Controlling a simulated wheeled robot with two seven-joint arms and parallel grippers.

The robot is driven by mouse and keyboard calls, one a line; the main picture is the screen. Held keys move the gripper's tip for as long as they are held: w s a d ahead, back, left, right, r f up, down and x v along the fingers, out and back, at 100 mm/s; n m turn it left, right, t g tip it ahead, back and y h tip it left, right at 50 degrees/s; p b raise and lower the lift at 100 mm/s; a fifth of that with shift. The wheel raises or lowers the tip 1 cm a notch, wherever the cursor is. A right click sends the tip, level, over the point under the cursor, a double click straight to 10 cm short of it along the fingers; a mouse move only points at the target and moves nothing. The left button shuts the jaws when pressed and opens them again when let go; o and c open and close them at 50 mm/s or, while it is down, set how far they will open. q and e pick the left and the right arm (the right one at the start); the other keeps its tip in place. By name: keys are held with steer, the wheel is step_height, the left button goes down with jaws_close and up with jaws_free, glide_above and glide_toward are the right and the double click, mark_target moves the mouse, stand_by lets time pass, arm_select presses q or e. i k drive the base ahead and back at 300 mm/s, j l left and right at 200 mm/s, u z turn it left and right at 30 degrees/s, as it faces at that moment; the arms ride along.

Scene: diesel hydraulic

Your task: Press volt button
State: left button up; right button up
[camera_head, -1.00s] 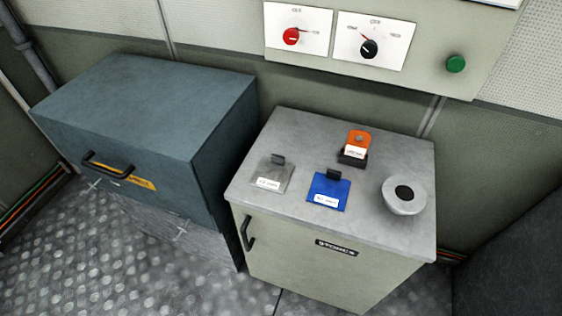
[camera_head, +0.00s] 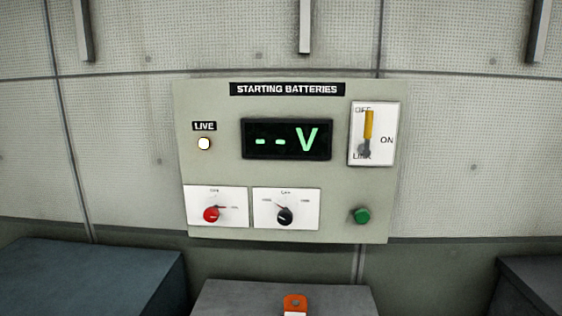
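A grey-green panel (camera_head: 225,165) headed "STARTING BATTERIES" hangs on the wall. A round green button (camera_head: 361,216) sits at its lower right; I see no label on it. The black display (camera_head: 287,139) shows green "- - V". A pale lamp (camera_head: 204,144) under the word "LIVE" looks lit. A red knob (camera_head: 211,214) and a black knob (camera_head: 285,215) sit on white plates at the lower left and middle. A yellow lever (camera_head: 368,125) stands upright on a white plate with "ON" at its right. Neither of my grippers is in view.
A grey cabinet top (camera_head: 235,297) with an orange item (camera_head: 295,304) stands below the panel. A blue-grey box (camera_head: 90,275) is at the lower left and a dark box (camera_head: 535,280) at the lower right. The space before the panel looks clear.

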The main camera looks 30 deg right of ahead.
mark_target(362, 216)
steer(key=z, duration=1.45)
